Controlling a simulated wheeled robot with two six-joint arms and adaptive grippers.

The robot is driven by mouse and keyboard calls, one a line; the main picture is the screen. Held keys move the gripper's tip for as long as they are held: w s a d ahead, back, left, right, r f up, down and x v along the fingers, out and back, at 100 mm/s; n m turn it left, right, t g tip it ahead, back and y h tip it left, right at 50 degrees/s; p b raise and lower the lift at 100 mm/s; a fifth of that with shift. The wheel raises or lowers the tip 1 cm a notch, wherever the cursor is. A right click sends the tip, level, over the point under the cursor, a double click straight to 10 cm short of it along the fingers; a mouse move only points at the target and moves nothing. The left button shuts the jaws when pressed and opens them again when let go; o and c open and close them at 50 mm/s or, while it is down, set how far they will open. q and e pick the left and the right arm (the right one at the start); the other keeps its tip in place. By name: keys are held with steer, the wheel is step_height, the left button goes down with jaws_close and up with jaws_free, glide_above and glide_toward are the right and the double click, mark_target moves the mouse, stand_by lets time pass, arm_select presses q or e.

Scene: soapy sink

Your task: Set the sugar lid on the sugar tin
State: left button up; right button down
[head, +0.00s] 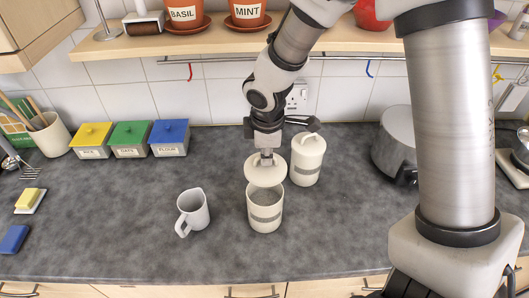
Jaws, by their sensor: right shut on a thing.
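The sugar tin (265,212) is a cream cylinder with a grey band, standing upright on the dark counter. Its mouth is partly in view, so it is open. The sugar lid (264,176) is a round cream disc just above the tin's far rim; whether it touches the rim I cannot tell. My right gripper (266,158) points down and is shut on the lid's knob, which its fingers mostly hide. My left gripper is out of view.
A similar lidded tin (306,164) stands close behind on the right. A white jug (193,212) stands to the left. A grey pot (396,145) is at the right. Yellow, green and blue boxes (130,139) line the back left. The front counter is clear.

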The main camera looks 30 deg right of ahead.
mark_target(266, 170)
steer(key=shift+s+a+r, duration=0.15)
steer(key=shift+s+r, duration=0.1)
steer(key=shift+s+a+f+b, duration=0.45)
steer(key=shift+s+f+b, duration=0.1)
steer(key=shift+f+b, duration=0.2)
steer(key=f+b, duration=0.2)
steer(key=w+f+b, duration=0.1)
steer(key=f, duration=0.1)
steer(key=shift+d, duration=0.35)
steer(key=shift+f, duration=0.15)
steer(key=shift+s+a, duration=0.25)
steer(key=shift+s, duration=0.05)
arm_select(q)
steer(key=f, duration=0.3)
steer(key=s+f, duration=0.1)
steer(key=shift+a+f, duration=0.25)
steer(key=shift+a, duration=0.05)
arm_select(e)
steer(key=shift+w, duration=0.1)
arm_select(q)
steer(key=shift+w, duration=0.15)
arm_select(e)
steer(key=shift+w+d, duration=0.1)
steer(key=shift+d, duration=0.05)
steer(key=shift+s, duration=0.2)
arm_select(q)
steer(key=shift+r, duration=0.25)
arm_select(e)
steer(key=shift+w, duration=0.1)
